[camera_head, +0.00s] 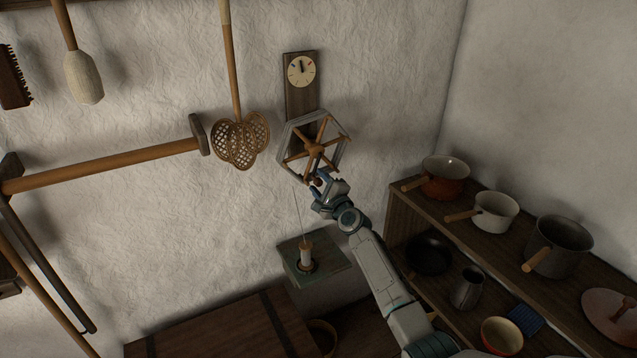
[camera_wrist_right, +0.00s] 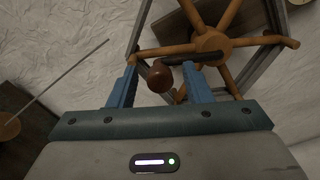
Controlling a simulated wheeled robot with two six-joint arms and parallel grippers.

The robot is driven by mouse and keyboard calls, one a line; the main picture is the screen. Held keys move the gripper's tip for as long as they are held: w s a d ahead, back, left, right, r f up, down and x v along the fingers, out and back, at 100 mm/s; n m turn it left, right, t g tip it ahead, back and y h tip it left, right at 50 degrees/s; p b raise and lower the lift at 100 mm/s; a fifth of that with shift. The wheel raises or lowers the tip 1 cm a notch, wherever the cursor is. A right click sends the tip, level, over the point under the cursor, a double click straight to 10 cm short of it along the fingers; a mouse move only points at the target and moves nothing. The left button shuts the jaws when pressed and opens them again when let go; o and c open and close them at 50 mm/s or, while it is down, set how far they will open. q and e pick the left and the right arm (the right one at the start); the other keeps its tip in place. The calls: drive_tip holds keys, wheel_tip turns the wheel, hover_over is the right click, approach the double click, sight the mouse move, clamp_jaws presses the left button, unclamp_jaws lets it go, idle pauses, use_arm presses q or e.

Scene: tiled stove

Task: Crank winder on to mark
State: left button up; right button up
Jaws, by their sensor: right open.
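The winder (camera_head: 313,148) is a spoked wooden wheel with a grey polygonal rim, mounted on a dark board on the wall. A round dial (camera_head: 301,70) with a dark hand and small coloured marks sits above it; the hand points near the top. My right gripper (camera_head: 316,183) is at the wheel's lower edge. In the right wrist view its open blue fingers (camera_wrist_right: 160,85) stand on either side of a round brown crank knob (camera_wrist_right: 160,77), near the dark crank arm. The wheel hub (camera_wrist_right: 210,45) shows just beyond. My left gripper is not in view.
A small wall shelf (camera_head: 334,273) below the winder carries a white spool (camera_head: 306,257), with a thin wire or thread rising from it. Shelves with pots (camera_head: 496,211) stand at the right. A carpet beater (camera_head: 240,140) hangs left of the wheel.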

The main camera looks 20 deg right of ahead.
drive_tip(key=s+p, duration=0.3)
drive_tip(key=s, duration=0.7)
drive_tip(key=shift+d+f, duration=0.25)
drive_tip(key=shift+d, duration=0.1)
drive_tip(key=shift+c, duration=0.2)
